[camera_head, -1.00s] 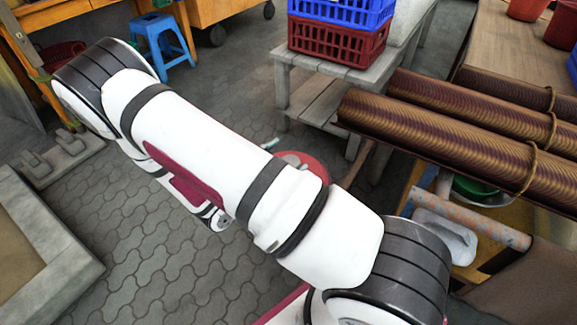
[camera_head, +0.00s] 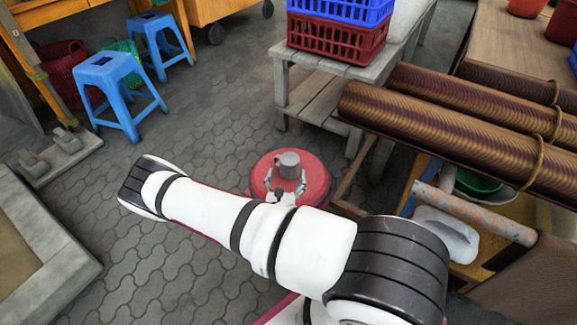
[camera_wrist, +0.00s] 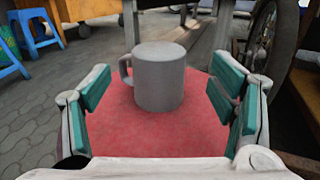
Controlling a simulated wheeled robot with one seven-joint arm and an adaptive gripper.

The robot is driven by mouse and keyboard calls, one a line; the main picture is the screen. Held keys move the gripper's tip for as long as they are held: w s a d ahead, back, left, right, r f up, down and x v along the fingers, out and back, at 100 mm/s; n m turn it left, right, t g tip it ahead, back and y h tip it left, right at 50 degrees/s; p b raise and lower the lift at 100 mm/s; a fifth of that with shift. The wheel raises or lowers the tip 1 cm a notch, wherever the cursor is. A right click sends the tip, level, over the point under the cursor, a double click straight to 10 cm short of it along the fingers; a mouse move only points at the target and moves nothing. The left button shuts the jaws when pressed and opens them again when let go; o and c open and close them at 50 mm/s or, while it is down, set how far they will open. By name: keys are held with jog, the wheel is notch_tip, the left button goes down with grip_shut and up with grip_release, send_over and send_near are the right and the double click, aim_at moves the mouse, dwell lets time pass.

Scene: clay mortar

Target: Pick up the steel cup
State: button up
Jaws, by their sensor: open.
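The steel cup (camera_head: 287,165) is a plain grey mug standing upright on a round red stool top (camera_head: 314,175). In the wrist view the cup (camera_wrist: 160,82) stands ahead of my gripper, near the middle between the fingers, with its handle to the left. My gripper (camera_head: 286,188) is open, with teal finger pads on either side in the wrist view (camera_wrist: 160,92). The pads do not touch the cup. The red top (camera_wrist: 150,135) lies below the fingers. The cup's far side is hidden.
Blue stools (camera_head: 112,85) stand at the upper left. A grey wooden table (camera_head: 310,85) with blue and red crates (camera_head: 335,40) is behind the cup. Long ribbed brown rolls (camera_head: 450,125) jut in from the right. Paved floor left of the stool is free.

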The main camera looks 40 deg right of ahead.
aim_at(291, 153)
jog(key=shift+b+x, duration=1.55)
jog(key=shift+x, duration=2.4)
jog(key=shift+c, duration=0.3)
jog(key=c, duration=1.2)
